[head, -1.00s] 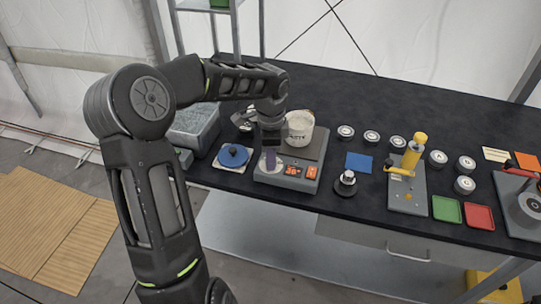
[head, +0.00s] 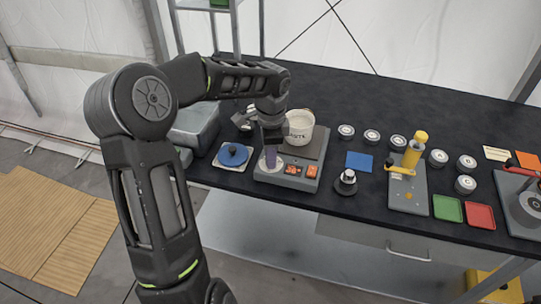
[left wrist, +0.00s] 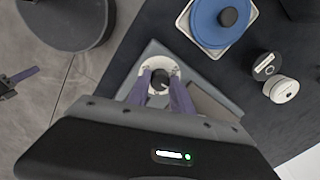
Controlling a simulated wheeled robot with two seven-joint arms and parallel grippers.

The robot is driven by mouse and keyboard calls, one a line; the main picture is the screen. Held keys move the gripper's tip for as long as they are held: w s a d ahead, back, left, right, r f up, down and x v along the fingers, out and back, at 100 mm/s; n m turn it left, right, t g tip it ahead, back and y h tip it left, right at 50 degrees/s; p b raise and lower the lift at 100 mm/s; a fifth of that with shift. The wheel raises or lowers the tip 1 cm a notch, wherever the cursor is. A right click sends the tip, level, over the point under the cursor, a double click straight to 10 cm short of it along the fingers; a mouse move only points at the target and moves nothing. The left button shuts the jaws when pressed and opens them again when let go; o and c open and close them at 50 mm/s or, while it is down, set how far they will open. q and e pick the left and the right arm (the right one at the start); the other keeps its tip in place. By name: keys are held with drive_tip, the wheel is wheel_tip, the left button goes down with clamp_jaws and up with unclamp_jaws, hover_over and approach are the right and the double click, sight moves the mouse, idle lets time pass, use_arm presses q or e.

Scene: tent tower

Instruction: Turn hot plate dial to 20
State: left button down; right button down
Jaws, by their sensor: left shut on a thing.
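The hot plate (head: 302,180) is a grey box on the dark bench, with a white round dial plate at its front left and two orange-red displays beside it. Its left display (head: 292,170) seems to show a two-digit number, too small to read surely. My left gripper (head: 270,160) reaches down over the dial from above. In the left wrist view its two purple fingers (left wrist: 161,88) are shut on the dark dial knob (left wrist: 159,80), inside the white dial plate (left wrist: 174,69). A white pot (head: 299,127) stands on the hot plate, partly behind the gripper. My right gripper is not in view.
A blue round lid (head: 233,155) on a pale square lies just left of the hot plate, with a grey bin (head: 194,126) behind. A small weight (head: 346,180) and blue square (head: 359,161) lie to the right. A yellow-handled press (head: 408,190) stands farther right.

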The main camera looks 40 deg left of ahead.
use_arm(q)
drive_tip(key=n+b, duration=0.1)
drive_tip(key=n, duration=0.1)
drive_tip(key=shift+n, duration=0.4)
drive_tip(key=n+b, duration=0.1)
drive_tip(key=n, duration=0.1)
drive_tip(key=shift+n+b, duration=0.3)
drive_tip(key=n+b, duration=0.1)
drive_tip(key=n, duration=0.4)
drive_tip(key=shift+n, duration=0.3)
drive_tip(key=c, duration=1.1)
unclamp_jaws()
drive_tip(key=shift+c, duration=0.2)
drive_tip(key=r, duration=0.8)
drive_tip(key=shift+d+b, duration=0.2)
drive_tip(key=shift+b, duration=0.2)
